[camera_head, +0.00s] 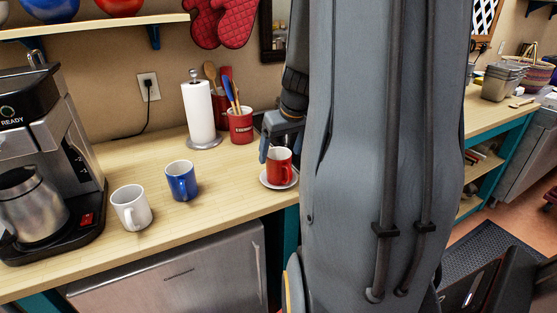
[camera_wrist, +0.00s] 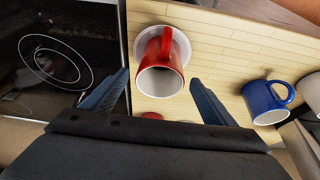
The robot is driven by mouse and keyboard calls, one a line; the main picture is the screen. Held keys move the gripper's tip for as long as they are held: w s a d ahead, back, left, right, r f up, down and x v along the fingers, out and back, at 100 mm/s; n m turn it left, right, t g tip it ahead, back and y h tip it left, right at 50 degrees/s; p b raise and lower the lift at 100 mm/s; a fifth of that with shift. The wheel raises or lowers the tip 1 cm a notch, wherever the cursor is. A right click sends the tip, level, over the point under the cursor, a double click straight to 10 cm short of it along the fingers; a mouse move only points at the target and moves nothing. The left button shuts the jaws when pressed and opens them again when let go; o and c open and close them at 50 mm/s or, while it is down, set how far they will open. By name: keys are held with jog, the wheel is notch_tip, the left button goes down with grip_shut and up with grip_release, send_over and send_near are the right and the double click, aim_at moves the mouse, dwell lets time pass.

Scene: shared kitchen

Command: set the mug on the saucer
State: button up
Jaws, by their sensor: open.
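A red mug (camera_head: 279,165) stands upright on a white saucer (camera_head: 266,184) near the counter's front edge. In the wrist view I look down on the red mug (camera_wrist: 172,78), with its pale inside showing and its handle pointing away. Part of the saucer (camera_wrist: 142,42) shows behind it. My gripper (camera_head: 266,150) is beside the mug in the head view, partly hidden by my arm. In the wrist view my gripper (camera_wrist: 159,76) is open, one finger on each side of the mug with gaps showing.
A blue mug (camera_head: 181,181) and a white mug (camera_head: 131,208) stand to the left on the counter. A coffee maker (camera_head: 50,150) is at far left. A paper towel roll (camera_head: 199,113) and a red utensil crock (camera_head: 241,126) stand behind. A black cooktop (camera_wrist: 60,60) adjoins the counter.

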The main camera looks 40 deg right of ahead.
jog(key=v, duration=0.5)
jog(key=shift+s+a+r, duration=0.1)
jog(key=shift+r, duration=0.2)
jog(key=s+a+f+n+g, duration=0.1)
jog(key=s+a+f, duration=0.2)
jog(key=a, duration=1)
jog(key=s+a+f+n+g+y, duration=0.1)
jog(key=a+f, duration=0.6)
jog(key=a, duration=0.7)
jog(key=shift+s+f+n+g, duration=0.25)
jog(key=shift+s+n+g, duration=0.2)
jog(key=shift+s, duration=0.55)
jog(key=shift+a, duration=0.15)
